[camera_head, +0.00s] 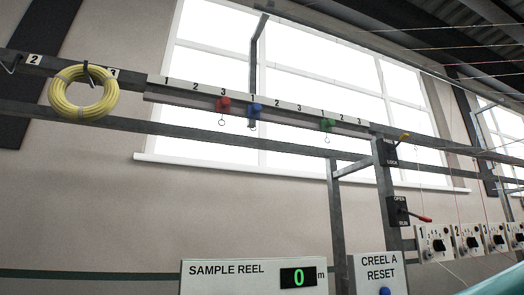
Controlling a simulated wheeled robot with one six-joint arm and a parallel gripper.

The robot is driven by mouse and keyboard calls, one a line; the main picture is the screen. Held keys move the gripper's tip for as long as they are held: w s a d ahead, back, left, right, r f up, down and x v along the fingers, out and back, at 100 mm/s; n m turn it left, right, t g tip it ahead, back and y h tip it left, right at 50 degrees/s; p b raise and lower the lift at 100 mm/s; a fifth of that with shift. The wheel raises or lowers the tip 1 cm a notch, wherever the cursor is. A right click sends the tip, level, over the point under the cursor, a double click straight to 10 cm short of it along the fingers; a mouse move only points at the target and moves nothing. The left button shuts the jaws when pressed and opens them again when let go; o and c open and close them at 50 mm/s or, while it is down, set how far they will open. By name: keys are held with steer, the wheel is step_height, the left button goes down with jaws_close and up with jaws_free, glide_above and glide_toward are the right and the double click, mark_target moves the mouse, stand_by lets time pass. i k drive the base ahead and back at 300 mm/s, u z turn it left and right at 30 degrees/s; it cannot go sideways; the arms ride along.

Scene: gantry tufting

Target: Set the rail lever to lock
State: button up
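A small black plate (390,153) is fixed to the upright grey post at the right. Its lower word reads LOCK; its upper word is too small to read. A lever with a yellow handle (404,137) is at the top of this plate and points up and to the right, away from the LOCK word. My gripper is not in view.
Below is an OPEN/RUN plate (398,211) with a red-handled lever (420,217). A numbered rail (290,107) carries red (223,104), blue (254,110) and green (327,125) sliders. Yellow coil (60,104) hangs left. Several dial boxes (436,243) stand right; SAMPLE REEL sign (225,284) below.

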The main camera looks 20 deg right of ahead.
mark_target(404, 136)
steer(key=k, duration=0.5)
steer(key=z, duration=1.25)
steer(key=i, duration=0.65)
steer(key=u, duration=1.15)
